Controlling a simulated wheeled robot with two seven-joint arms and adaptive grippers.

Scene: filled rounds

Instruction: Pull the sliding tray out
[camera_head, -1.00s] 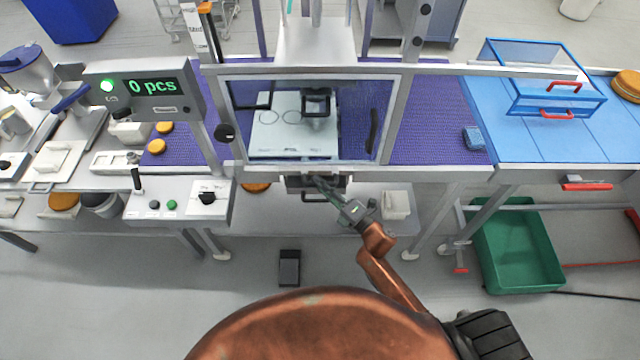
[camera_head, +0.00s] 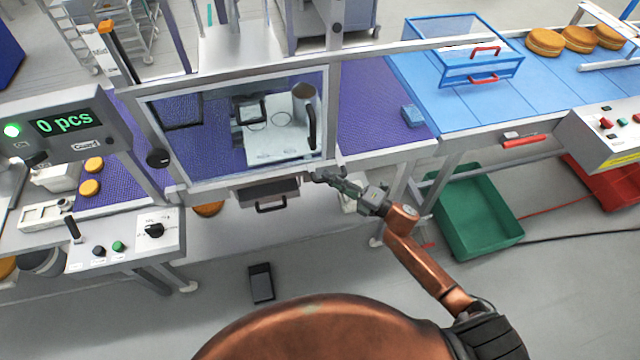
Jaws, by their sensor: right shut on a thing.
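A dark tray front (camera_head: 265,191) with a bar handle (camera_head: 271,206) sits under the windowed machine, seemingly flush below its front edge. My right gripper (camera_head: 318,176) is just right of this tray, near the lower right corner of the window frame. Its jaws are shut on a small grey part there; the fingers hide most of it. I cannot tell whether that part belongs to the tray. Behind the window, a white plate (camera_head: 285,148) carries a dark square frame (camera_head: 250,110) and a grey cylinder (camera_head: 304,104). My left gripper is not in view.
A control box (camera_head: 140,238) and a display reading 0 pcs (camera_head: 72,122) stand at left. A green bin (camera_head: 472,240) stands on the floor at right, below a blue table (camera_head: 470,110). A dark pedal (camera_head: 261,283) lies on the clear floor in front.

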